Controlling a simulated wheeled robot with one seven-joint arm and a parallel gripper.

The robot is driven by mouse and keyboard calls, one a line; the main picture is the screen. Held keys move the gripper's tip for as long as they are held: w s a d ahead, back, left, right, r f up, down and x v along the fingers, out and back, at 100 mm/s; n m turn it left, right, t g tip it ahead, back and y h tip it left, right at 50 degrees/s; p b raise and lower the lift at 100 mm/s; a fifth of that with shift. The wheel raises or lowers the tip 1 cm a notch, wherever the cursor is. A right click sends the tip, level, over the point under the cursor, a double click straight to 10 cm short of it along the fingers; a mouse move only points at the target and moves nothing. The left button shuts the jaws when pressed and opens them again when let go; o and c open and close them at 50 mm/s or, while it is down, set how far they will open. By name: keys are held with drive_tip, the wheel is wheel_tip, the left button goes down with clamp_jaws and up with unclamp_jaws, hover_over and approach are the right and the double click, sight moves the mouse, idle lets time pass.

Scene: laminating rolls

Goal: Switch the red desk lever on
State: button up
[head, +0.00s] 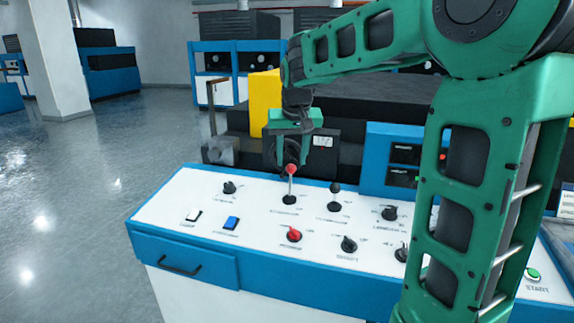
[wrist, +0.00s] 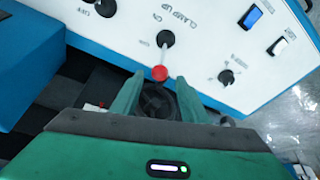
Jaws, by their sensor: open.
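The red desk lever (head: 291,170) stands up from the white control panel, with a red ball on a thin metal stem and a black base. It also shows in the wrist view (wrist: 159,73), where the print beside its base includes "CLAMP UP". My gripper (head: 292,148) is above and behind the lever in the head view. In the wrist view my gripper (wrist: 158,92) is open, and the red ball appears just past the fingertips, centred between them. No contact with the ball is visible. The fingertips are hard to make out in the head view.
A black-knobbed lever (head: 335,188) stands to the right of the red one. Dark machinery (head: 350,103) stands behind. My arm hides the panel's right part.

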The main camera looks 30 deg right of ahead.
sight(290, 182)
drive_tip(key=shift+x, duration=1.3)
drive_tip(key=shift+c, duration=0.2)
